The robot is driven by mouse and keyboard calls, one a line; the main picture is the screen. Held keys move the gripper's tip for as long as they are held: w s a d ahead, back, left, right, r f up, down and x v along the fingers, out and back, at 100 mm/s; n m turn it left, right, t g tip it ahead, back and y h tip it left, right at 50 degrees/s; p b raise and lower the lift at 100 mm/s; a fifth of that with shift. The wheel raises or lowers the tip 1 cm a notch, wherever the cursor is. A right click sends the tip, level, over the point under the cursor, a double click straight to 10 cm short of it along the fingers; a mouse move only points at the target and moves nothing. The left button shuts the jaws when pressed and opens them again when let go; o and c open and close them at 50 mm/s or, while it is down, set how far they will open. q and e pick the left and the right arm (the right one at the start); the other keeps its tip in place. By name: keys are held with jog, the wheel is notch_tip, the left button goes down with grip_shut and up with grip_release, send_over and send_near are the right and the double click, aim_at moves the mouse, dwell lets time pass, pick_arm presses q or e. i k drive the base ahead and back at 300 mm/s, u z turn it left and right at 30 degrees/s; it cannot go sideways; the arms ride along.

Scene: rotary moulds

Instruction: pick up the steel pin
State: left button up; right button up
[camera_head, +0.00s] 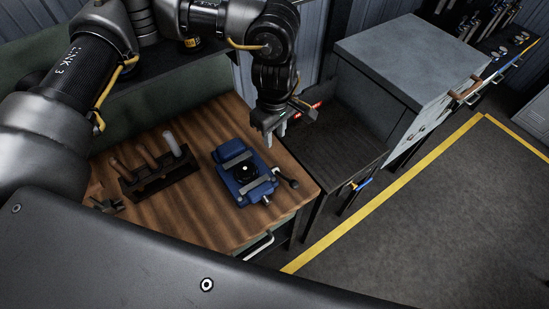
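I cannot single out the steel pin with certainty. A blue vise (234,156) stands on the wooden bench; a dark round part (246,172) with a small bright spot sits between its jaws. My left gripper (275,137) hangs above the back right part of the bench, behind and to the right of the vise. Its two fingers point down and look apart, with nothing seen between them. My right gripper cannot be made out.
A dark rack (162,178) on the wooden bench (208,122) holds wooden-handled tools and a pale, rounded one. A small dark object (107,205) lies left of it. A dark-topped unit (335,142) and a grey cabinet (405,60) stand right. Floor beyond the yellow line is clear.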

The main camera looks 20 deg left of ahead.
aim_at(178, 153)
jog(key=k, duration=1.5)
